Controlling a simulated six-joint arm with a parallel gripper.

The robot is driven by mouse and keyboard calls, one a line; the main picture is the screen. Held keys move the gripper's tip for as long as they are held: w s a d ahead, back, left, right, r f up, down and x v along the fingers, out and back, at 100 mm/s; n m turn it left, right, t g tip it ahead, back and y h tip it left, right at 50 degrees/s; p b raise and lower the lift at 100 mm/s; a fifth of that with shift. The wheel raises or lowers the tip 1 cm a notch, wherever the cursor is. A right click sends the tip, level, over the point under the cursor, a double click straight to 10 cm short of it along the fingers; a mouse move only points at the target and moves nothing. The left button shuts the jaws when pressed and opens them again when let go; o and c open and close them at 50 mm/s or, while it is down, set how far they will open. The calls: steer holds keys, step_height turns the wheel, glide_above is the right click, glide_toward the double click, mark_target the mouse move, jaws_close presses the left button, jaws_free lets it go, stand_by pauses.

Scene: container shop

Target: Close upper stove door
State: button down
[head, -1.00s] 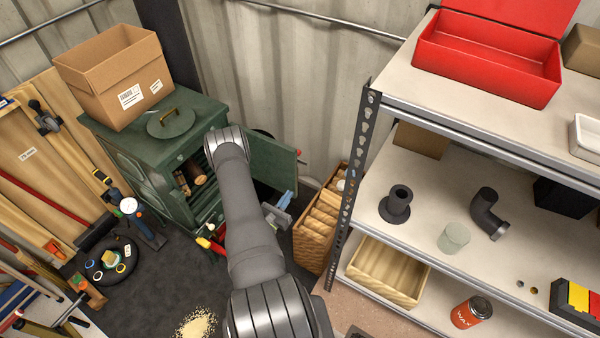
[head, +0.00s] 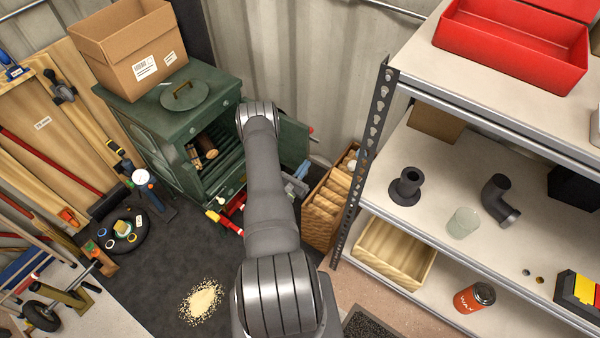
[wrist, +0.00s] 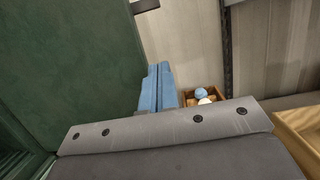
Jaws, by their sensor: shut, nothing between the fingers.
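The green stove (head: 160,155) stands at the back left, its upper opening showing logs (head: 208,150) inside. Its upper door (head: 294,145) stands open, swung out to the right, with a red-tipped handle (head: 311,130) at its free edge. My arm hides part of the opening's right side and the door's left part. My gripper (head: 299,184) is low by the door's lower right. In the wrist view its blue fingers (wrist: 157,88) are shut and empty, beside the green door panel (wrist: 70,60) on the left. I cannot tell whether they touch the door.
A wicker basket of logs (head: 328,215) stands right of the gripper, beside the metal shelf post (head: 372,140). A cardboard box (head: 130,50) and a round lid (head: 184,95) are on the stove.

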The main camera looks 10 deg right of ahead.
steer(key=w+d+r, duration=0.3)
steer(key=r, duration=0.2)
steer(key=shift+w+d, duration=0.15)
steer(key=shift+w, duration=0.05)
steer(key=shift+r, duration=0.15)
